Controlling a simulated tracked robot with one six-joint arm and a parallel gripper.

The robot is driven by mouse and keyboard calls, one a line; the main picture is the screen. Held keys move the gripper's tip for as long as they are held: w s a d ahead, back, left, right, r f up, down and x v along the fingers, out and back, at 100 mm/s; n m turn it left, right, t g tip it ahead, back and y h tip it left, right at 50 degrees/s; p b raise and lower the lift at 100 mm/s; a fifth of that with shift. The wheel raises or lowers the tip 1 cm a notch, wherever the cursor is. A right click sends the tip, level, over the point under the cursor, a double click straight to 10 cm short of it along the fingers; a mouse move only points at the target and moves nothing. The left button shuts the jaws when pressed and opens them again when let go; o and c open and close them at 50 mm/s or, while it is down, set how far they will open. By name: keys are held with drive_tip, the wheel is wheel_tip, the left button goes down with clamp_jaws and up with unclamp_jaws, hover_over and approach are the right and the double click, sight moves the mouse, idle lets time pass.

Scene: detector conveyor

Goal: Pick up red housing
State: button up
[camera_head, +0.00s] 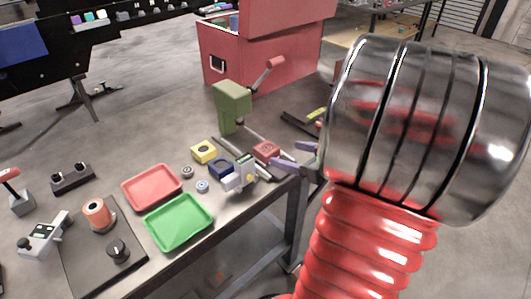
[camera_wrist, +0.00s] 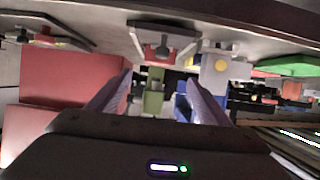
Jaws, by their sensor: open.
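The red housing (camera_head: 266,151) is a small block with a round recess. It sits near the right end of the table, beside a white-grey handheld device (camera_head: 240,175). My gripper (camera_head: 284,152) is open, with its two purple fingers just right of the housing. I see nothing held between them. In the wrist view, the spread fingers of my gripper (camera_wrist: 160,84) show at both sides. A red part against a grey piece shows beyond them at top centre; I cannot tell whether it is the housing.
A yellow housing (camera_head: 204,151), a blue housing (camera_head: 221,168) and a green press (camera_head: 232,105) stand close by. A red tray (camera_head: 151,187) and a green tray (camera_head: 179,222) lie to the left. A large red toolbox (camera_head: 245,65) stands behind the table.

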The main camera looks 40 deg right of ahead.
sight(267, 148)
drive_tip(key=shift+x, duration=3.25)
drive_tip(key=shift+f, duration=0.1)
drive_tip(key=shift+x, duration=2.6)
drive_tip(key=shift+d, duration=0.15)
drive_tip(key=shift+c, duration=0.5)
drive_tip(key=c, duration=1.3)
drive_tip(key=shift+r, duration=5.05)
